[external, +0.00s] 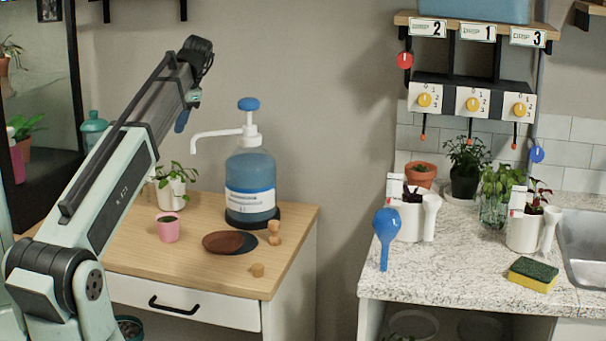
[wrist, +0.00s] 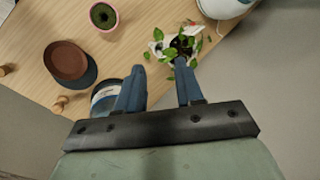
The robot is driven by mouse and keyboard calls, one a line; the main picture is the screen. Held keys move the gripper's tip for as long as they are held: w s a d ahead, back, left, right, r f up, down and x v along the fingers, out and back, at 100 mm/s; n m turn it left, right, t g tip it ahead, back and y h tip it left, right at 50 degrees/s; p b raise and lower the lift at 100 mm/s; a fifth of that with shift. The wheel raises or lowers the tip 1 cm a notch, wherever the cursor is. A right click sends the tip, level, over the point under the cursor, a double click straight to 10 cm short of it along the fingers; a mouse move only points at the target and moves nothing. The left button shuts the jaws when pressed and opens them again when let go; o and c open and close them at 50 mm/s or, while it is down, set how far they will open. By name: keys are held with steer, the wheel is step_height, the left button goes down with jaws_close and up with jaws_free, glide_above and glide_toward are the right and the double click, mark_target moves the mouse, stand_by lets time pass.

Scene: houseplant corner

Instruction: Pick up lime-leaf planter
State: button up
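The planter with bright green leaves, which I take as the lime-leaf planter (external: 172,193), is a white pot on the wooden table in the external view, partly hidden behind my arm. In the wrist view the leafy planter (wrist: 178,46) lies just beyond my fingertips, closer to the right finger, with leaves covering much of the pot. My gripper (external: 182,122) is raised above the table, over the planter's side. In the wrist view my gripper (wrist: 159,67) shows two blue fingers apart with nothing held between them.
A pink pot (external: 168,230) stands in front of the planter. A blue pump bottle (external: 249,190) stands to its right. The stone counter (external: 460,270) holds other pots and a sponge (external: 532,275).

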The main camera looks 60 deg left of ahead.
steer(key=s+a, duration=0.1)
steer(key=a, duration=0.3)
steer(key=n+t+h, duration=0.1)
steer(key=t+h, duration=0.1)
glide_toward(180, 174)
steer(key=s+d+f, duration=0.1)
steer(key=f, duration=0.1)
steer(key=d+f, duration=0.2)
steer(key=f, duration=0.1)
steer(key=s+d+f, duration=0.1)
steer(key=f, duration=0.1)
steer(key=shift+s+d+f, duration=0.2)
steer(key=shift+s+d, duration=0.1)
jaws_close()
stand_by(1.3)
